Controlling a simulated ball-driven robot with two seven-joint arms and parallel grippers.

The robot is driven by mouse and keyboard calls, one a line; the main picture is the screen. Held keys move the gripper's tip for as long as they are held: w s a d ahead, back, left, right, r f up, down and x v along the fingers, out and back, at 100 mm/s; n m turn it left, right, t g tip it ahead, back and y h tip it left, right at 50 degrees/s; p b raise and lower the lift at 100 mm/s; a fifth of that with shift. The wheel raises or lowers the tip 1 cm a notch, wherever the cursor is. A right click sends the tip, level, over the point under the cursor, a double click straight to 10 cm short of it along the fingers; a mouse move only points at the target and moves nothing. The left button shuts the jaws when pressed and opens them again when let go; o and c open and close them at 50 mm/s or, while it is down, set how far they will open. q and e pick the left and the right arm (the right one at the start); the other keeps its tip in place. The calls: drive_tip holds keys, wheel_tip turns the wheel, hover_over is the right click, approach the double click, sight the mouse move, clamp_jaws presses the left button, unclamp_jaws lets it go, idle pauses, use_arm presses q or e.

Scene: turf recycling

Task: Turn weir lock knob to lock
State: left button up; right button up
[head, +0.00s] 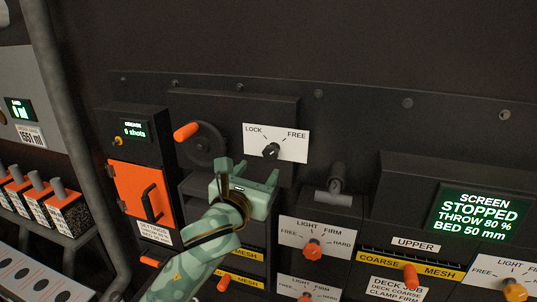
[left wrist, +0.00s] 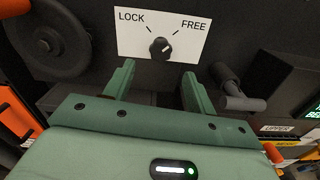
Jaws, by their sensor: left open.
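The weir lock knob (head: 271,150) is a small black round knob on a white plate (head: 291,146) marked LOCK at left and FREE at right. In the left wrist view the knob (left wrist: 160,48) shows a pale mark that points to the upper right, towards the FREE line. My left gripper (head: 250,170) is open and empty, just below the plate in the head view. In the left wrist view its green fingers (left wrist: 158,74) stand apart, with the knob beyond their tips and roughly centred between them. They do not appear to touch it. My right gripper is not in view.
A black handwheel with an orange handle (head: 186,131) is left of the plate. A dark T-shaped lever (head: 336,186) stands to its right. An orange door (head: 140,192) is at left.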

sight(269, 156)
use_arm(q)
drive_tip(key=x, duration=0.8)
drive_tip(key=shift+p, duration=0.3)
drive_tip(key=c, duration=1)
